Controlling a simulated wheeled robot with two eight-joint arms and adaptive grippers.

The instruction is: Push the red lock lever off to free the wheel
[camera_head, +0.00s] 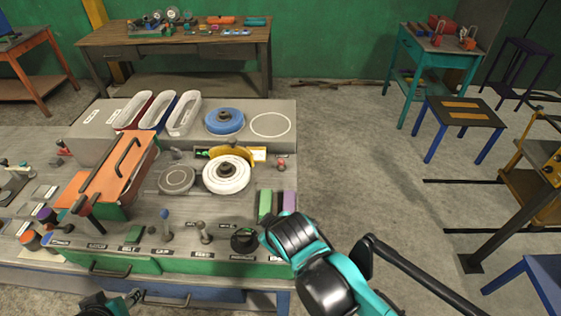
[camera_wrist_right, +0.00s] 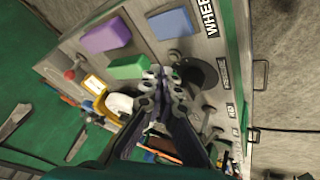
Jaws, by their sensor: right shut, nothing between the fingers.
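A small red-knobbed lever (camera_head: 281,162) stands right of the white wheel (camera_head: 226,178) on the grey bench. A red knob (camera_wrist_right: 71,74) also shows in the right wrist view, beside the yellow-framed label; I cannot tell surely whether it is the lock lever. My right gripper (camera_head: 265,238) is over the bench's front right part, near the black round knob (camera_head: 244,240). In the wrist view its fingers (camera_wrist_right: 158,76) are together and empty, near the green block, apart from the red knob. My left gripper (camera_head: 134,297) is at the bottom edge, mostly out of frame; its jaws are unclear.
Green (camera_head: 265,205) and purple (camera_head: 289,203) blocks stand by the right gripper. Upright posts (camera_head: 166,226) line the front. An orange-topped box (camera_head: 116,170) with a handle is left. A blue disc (camera_head: 224,121) and trays (camera_head: 184,114) are behind. Open floor lies right.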

